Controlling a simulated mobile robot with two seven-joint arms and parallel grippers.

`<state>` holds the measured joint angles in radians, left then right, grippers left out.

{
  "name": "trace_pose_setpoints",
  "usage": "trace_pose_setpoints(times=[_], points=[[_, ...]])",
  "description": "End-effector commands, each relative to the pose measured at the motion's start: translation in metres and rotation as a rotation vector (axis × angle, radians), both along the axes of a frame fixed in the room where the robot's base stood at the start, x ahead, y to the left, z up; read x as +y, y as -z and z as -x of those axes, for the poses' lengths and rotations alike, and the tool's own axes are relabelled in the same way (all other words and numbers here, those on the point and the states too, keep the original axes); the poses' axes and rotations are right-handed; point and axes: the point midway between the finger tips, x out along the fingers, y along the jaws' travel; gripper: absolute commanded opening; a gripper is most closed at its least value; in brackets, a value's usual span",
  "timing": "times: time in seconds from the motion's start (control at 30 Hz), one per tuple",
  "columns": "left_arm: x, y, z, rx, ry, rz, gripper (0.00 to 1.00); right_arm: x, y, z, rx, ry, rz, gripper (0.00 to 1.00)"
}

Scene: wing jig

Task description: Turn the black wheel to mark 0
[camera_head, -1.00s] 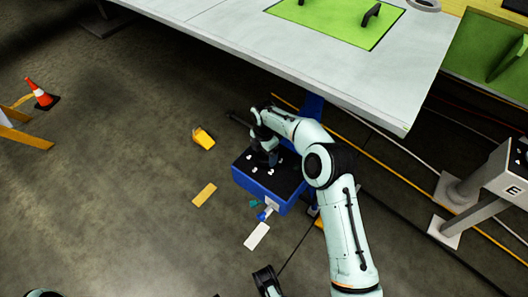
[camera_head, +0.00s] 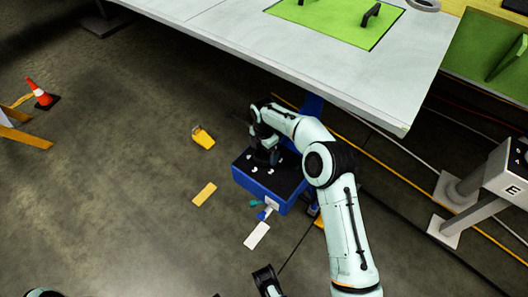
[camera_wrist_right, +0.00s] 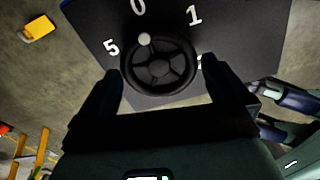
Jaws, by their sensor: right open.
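The black wheel (camera_wrist_right: 160,88) lies on the black top of a blue box (camera_head: 262,199). In the right wrist view a pale round knob (camera_wrist_right: 144,39) on its rim points between the white 0 (camera_wrist_right: 138,6) and the white 5 (camera_wrist_right: 112,47), nearer the 0. The white 1 (camera_wrist_right: 194,15) is at upper right; another mark is partly hidden by the right finger. My right gripper (camera_wrist_right: 161,70) is open, with one finger on each side of the wheel; contact cannot be told. In the head view the right gripper (camera_head: 267,155) is over the box top and hides the wheel.
A grey table (camera_head: 300,62) with a green panel stands behind the box. A yellow object (camera_head: 203,137), a yellow plate (camera_head: 204,194) and a white plate (camera_head: 256,235) lie on the floor. A cone (camera_head: 40,94) is at far left. A post marked E (camera_head: 500,175) stands at right.

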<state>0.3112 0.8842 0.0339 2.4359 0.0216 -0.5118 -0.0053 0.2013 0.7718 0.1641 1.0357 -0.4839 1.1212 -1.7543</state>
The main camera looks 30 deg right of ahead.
Motion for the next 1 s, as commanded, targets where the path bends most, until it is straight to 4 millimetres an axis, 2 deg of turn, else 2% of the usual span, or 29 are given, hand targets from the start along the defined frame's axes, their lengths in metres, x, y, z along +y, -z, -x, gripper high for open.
trace_pose_setpoints(times=[0.03, 0.3, 0.5, 0.67, 1.0], points=[[-0.001, -0.003, 0.003, 0.006, 0.003, 0.003, 0.43, 0.0, -0.012, -0.001, -0.005, 0.0, 0.0, 1.0], [-0.009, -0.017, 0.018, 0.048, 0.02, 0.023, 0.43, 0.001, -0.07, -0.001, -0.004, -0.003, 0.0, 1.0], [-0.013, -0.023, 0.027, 0.074, 0.031, 0.035, 0.43, 0.001, -0.099, -0.001, -0.002, -0.002, 0.0, 1.0], [-0.015, -0.025, 0.031, 0.083, 0.034, 0.04, 0.43, 0.001, -0.107, 0.0, 0.0, -0.003, -0.001, 1.0], [-0.015, -0.025, 0.031, 0.083, 0.034, 0.04, 0.43, 0.001, -0.107, 0.0, 0.0, -0.003, -0.001, 1.0]])
